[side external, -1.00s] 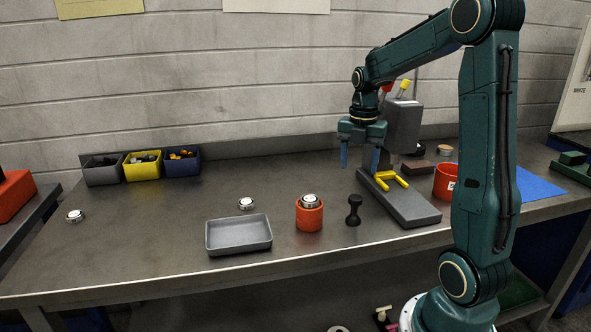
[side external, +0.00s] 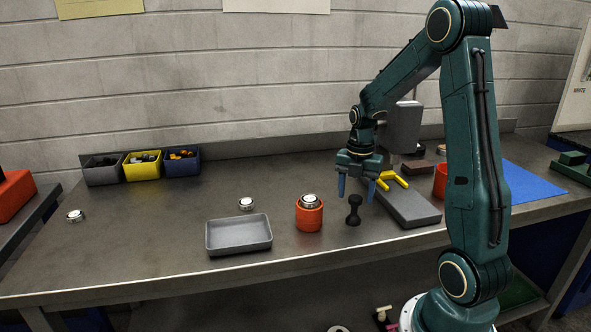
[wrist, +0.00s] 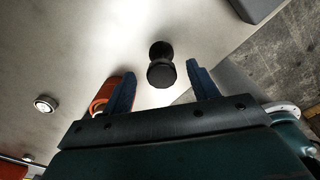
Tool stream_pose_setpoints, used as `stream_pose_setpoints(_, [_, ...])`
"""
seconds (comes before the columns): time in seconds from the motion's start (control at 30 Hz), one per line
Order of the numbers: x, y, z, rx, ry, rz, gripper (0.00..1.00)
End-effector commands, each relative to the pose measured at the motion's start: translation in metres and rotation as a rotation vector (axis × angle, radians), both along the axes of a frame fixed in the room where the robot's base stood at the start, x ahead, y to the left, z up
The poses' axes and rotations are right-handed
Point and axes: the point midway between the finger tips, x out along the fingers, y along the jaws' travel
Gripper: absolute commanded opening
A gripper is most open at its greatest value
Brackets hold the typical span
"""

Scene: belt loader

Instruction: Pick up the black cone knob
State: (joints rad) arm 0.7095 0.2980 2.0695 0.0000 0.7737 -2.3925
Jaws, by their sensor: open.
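The black cone knob (side external: 353,210) stands upright on the metal bench, between the orange cup and the grey base plate. In the wrist view the knob (wrist: 160,66) lies ahead of and between my two blue fingertips, with space on both sides. My gripper (side external: 356,190) is open and empty, pointing down above the knob. The fingers also show in the wrist view (wrist: 158,70), spread apart, and I see no contact with the knob.
The orange cup (side external: 309,217) holding a silver round part stands close to the knob's left. The grey base plate (side external: 412,206) with yellow handles is close on the right. A grey tray (side external: 238,249) lies further left. The bench's front edge is near.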

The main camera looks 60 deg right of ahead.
Motion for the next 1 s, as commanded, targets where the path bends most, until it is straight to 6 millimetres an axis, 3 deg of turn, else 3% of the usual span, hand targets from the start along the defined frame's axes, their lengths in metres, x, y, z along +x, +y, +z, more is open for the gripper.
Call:
stream_pose_setpoints(0.23, [-0.001,0.001,-0.008,0.002,0.002,0.000,0.59])
stream_pose_setpoints(0.6, [-0.002,0.004,-0.047,0.003,0.003,-0.001,0.59])
stream_pose_setpoints(1.0, [-0.002,0.003,-0.052,0.000,0.000,-0.001,0.59])
